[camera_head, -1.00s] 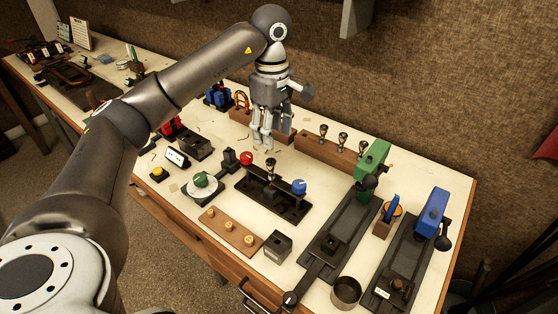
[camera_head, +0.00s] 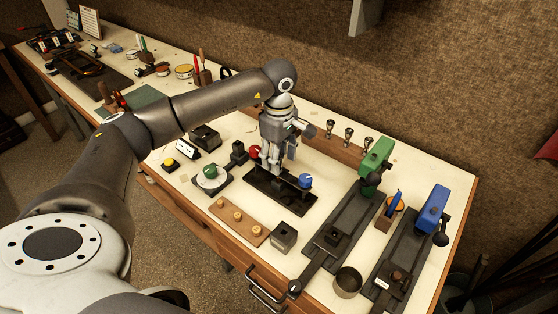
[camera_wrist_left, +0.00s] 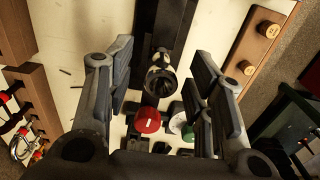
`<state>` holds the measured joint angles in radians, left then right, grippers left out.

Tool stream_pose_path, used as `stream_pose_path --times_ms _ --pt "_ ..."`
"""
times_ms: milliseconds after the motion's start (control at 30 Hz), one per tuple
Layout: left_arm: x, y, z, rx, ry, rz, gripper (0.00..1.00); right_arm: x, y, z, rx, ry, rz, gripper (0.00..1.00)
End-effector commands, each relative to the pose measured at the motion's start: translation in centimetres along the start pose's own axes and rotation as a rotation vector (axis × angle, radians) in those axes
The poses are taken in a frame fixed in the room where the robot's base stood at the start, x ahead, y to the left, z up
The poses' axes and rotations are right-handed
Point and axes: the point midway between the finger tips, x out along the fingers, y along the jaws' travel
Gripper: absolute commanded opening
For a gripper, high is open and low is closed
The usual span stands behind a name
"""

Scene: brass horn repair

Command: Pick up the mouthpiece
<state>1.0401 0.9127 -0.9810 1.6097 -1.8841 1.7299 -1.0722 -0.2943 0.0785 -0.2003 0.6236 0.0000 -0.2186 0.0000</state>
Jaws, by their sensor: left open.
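The mouthpiece (camera_wrist_left: 161,76) is a shiny metal cup with a dark opening, standing in a black fixture that has a red knob and a blue knob. In the left wrist view it lies between my fingers with space on both sides. The black fixture (camera_head: 293,203) lies on the bench in the head view, where my gripper hides most of the mouthpiece. My left gripper (camera_head: 272,168) points down over the fixture, open and empty, and its fingers also show in the left wrist view (camera_wrist_left: 162,88). My right gripper is not in view.
Three similar mouthpieces (camera_head: 348,136) stand on a wooden rack behind. A red knob (camera_head: 254,153) and a blue knob (camera_head: 305,181) stand close beside my gripper. A green-headed press (camera_head: 376,157) and a blue-headed press (camera_head: 432,211) stand to the right, a wooden peg strip (camera_head: 238,221) in front.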

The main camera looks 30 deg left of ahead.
Motion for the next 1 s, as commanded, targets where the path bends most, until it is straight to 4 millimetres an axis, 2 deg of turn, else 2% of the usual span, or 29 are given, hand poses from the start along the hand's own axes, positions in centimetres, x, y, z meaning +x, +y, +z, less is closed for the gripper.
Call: stream_pose_path --times_ms 67,433,767,1000 --pt "0.0 0.0 0.0 0.0 0.0 0.0 0.46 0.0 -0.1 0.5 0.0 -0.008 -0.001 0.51" --pt "0.0 0.0 0.0 0.0 0.0 0.0 0.0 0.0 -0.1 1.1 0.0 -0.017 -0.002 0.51" --pt "-0.2 0.0 0.0 0.0 0.0 0.001 0.0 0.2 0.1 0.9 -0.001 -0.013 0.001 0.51" --pt "-2.2 0.1 0.0 0.0 0.0 0.006 0.0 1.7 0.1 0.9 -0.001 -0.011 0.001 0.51"
